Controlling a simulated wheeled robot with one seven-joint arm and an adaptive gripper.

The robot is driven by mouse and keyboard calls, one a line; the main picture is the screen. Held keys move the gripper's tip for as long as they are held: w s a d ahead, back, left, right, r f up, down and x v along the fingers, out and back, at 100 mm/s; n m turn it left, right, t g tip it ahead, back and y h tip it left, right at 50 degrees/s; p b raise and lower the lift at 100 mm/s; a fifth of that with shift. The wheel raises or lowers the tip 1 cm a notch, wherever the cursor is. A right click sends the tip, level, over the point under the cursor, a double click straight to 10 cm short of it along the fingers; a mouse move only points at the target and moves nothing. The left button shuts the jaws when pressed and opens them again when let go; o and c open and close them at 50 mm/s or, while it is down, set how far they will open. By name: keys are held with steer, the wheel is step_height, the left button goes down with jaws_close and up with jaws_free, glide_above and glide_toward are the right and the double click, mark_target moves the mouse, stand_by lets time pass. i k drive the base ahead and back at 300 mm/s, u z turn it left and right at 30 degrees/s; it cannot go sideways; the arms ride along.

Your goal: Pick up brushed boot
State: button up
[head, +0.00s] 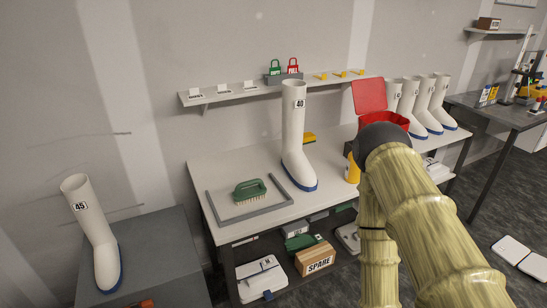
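A tall white boot (294,130) with a blue sole and a "40" label stands upright on the white bench. A green brush (249,191) lies bristles down to its left, inside a grey frame (251,215). Another white boot (91,232), labelled "45", stands on a grey cabinet at the far left. Several similar boots (435,100) stand in a row at the bench's right end. I cannot tell by sight which boot has been brushed. My arm crosses the right side of the view; my gripper is not visible, and no boot is seen held.
A red open-lidded box (370,96) and a yellow container (352,169) stand by my arm. A wall shelf (234,95) with padlocks runs behind the bench (224,164). Below are a "SPARE" carton (315,260) and white cases. The bench between brush and boot is partly clear.

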mark_target(294, 162)
steer(key=u, duration=0.25)
steer(key=i, duration=1.1)
steer(key=z, duration=0.65)
